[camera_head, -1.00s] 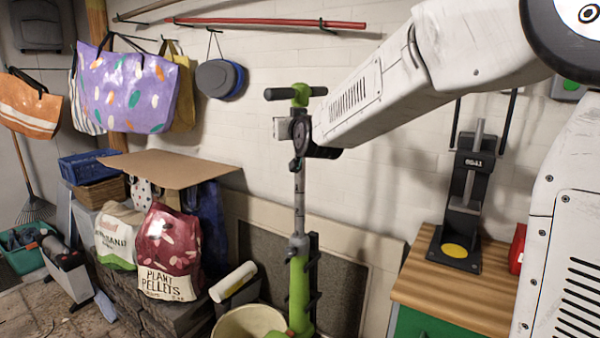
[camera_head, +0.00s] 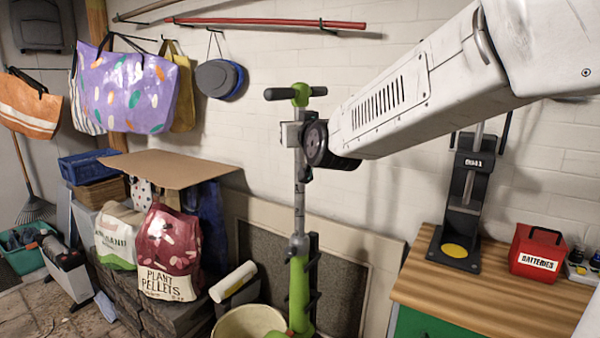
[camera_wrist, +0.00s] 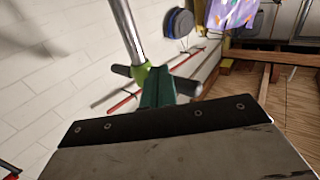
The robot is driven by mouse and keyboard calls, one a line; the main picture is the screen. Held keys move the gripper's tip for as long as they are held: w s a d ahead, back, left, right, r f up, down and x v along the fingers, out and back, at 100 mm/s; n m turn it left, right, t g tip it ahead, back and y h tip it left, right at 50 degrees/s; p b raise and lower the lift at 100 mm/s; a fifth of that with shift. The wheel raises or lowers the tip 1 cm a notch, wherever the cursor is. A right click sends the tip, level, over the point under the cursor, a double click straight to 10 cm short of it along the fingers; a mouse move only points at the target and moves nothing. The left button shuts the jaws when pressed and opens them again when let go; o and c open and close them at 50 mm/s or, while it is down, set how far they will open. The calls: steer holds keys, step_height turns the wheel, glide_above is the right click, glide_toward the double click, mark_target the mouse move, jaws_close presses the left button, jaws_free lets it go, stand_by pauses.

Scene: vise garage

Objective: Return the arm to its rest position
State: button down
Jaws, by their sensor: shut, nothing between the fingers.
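My white arm reaches in from the upper right of the head view, and its dark wrist end is in front of the wall beside a green scooter (camera_head: 299,290). In the wrist view my gripper (camera_wrist: 157,75) shows as dark green fingers, closed together with nothing held, beyond a grey body with a black screwed strip. Behind the fingers are the scooter's silver pole (camera_wrist: 128,30) and black handlebar grips. In the head view the wrist end overlaps the scooter's stem; I cannot tell whether they touch. The fingers are not clearly seen there.
At right a wooden bench (camera_head: 450,290) carries a black press (camera_head: 462,215) and a red batteries box (camera_head: 537,252). At left are a plant pellets bag (camera_head: 168,250), a cardboard sheet (camera_head: 165,168) and hanging bags. A cream bucket (camera_head: 245,322) stands by the scooter.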

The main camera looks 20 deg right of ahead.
stand_by(0.3)
steer(key=s+a+f+g+y, duration=0.2)
steer(key=s+f+g, duration=0.7)
steer(key=f, duration=0.5)
steer(key=s+d+f+g, duration=0.1)
steer(key=s+g, duration=0.1)
steer(key=s, duration=0.8)
steer(key=s+d+f+g+h, duration=0.1)
steer(key=s+f+g, duration=0.1)
steer(key=s, duration=0.8)
steer(key=s+d+f+g, duration=0.1)
steer(key=s+g, duration=0.2)
steer(key=s, duration=0.7)
steer(key=shift+s+d+f+g, duration=0.25)
steer(key=shift+s+d+g, duration=0.1)
steer(key=shift+s+g, duration=0.05)
